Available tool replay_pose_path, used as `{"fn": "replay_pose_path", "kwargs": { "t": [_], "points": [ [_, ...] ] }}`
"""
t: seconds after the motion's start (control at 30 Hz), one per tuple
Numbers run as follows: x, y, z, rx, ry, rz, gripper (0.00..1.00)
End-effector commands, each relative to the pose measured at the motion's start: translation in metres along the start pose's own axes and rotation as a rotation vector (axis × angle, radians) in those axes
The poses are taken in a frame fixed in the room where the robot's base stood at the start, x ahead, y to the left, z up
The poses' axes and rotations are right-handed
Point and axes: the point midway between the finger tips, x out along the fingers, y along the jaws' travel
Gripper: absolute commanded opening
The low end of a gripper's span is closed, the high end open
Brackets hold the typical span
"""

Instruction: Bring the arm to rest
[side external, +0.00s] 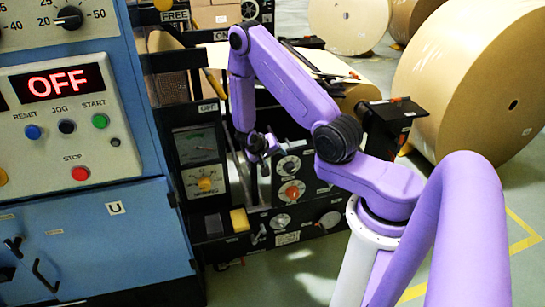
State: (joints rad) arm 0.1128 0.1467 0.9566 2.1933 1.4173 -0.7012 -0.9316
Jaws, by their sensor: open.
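My purple arm reaches up from its white pedestal and bends down to the left. My gripper (264,146) hangs in front of the black machine panel (292,215), close to its upper knob dial (288,165). The gripper is small and dark in this view. It is open, and I see nothing held in it. I cannot tell whether it touches the panel or is a little apart from it.
A blue control cabinet (90,225) stands at the left, its red display (55,83) reading OFF. A yellow block (239,220) sits at the machine's lower ledge. Large kraft rolls (475,80) stand behind at right. Open floor (270,285) lies in front.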

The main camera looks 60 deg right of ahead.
Motion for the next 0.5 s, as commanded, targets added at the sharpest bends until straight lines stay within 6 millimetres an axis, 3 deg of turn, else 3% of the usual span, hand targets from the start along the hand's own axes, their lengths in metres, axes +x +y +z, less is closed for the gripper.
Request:
{"fn": "replay_pose_path", "kwargs": {
  "t": [0.17, 0.27, 0.37, 0.5],
  "points": [
    [-0.002, -0.003, -0.002, -0.003, 0.007, -0.013, 0.69],
    [-0.013, -0.016, -0.01, -0.018, 0.034, -0.076, 0.69],
    [-0.038, -0.042, -0.021, -0.055, 0.08, -0.199, 0.69],
    [-0.091, -0.084, -0.028, -0.147, 0.137, -0.419, 0.69]
  ]
}}
